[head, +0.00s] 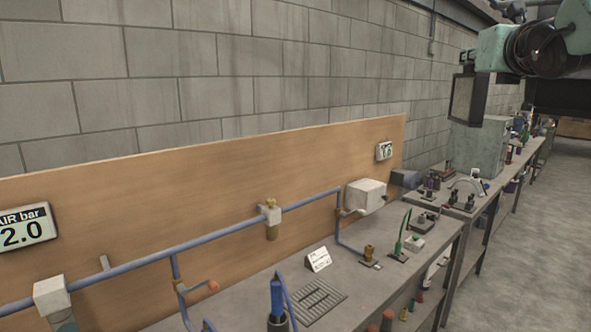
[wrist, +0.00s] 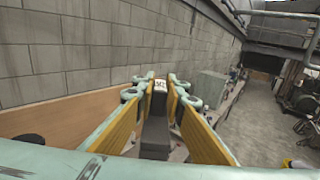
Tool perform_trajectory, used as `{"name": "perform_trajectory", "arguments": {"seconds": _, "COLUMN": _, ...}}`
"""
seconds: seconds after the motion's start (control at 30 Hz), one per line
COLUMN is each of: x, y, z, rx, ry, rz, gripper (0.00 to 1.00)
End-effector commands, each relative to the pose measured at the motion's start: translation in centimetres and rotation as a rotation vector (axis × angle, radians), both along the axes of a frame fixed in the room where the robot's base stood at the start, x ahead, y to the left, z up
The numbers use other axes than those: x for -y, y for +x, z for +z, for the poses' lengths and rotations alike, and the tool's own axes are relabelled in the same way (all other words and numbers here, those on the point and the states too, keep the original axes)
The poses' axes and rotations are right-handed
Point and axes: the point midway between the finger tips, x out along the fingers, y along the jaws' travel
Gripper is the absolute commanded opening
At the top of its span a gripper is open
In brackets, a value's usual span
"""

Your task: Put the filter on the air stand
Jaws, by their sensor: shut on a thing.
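My gripper (wrist: 160,90) is shut on a dark grey block (wrist: 155,135) that lies between its yellow-and-green fingers in the wrist view; I take it for the filter. A small pale label with dark marks shows at its far end. The fingertips are not clear there. I cannot tell for sure which fixture is the air stand; a brass fitting on a small base (head: 368,254) stands on the bench by the blue pipe.
A blue pipe (head: 225,230) runs along the wooden backboard (head: 150,195). On the bench are a slotted grate (head: 313,302), a white card (head: 318,259), a green upright piece (head: 401,235) and a dark blue bottle-like thing (head: 277,300). A grey cabinet (head: 478,147) stands farther back.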

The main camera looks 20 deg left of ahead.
Motion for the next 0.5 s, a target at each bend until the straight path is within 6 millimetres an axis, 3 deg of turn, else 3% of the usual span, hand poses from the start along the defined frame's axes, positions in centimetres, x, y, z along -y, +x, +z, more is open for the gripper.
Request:
{"name": "perform_trajectory", "arguments": {"seconds": 0.2, "x": -2.1, "y": 2.5, "z": -5.6, "rx": -0.003, "ry": 0.001, "rz": 0.064, "gripper": 0.00}}
{"name": "perform_trajectory", "arguments": {"seconds": 0.5, "x": -5.1, "y": 4.6, "z": -13.0, "rx": -0.002, "ry": 0.000, "rz": 0.160, "gripper": 0.00}}
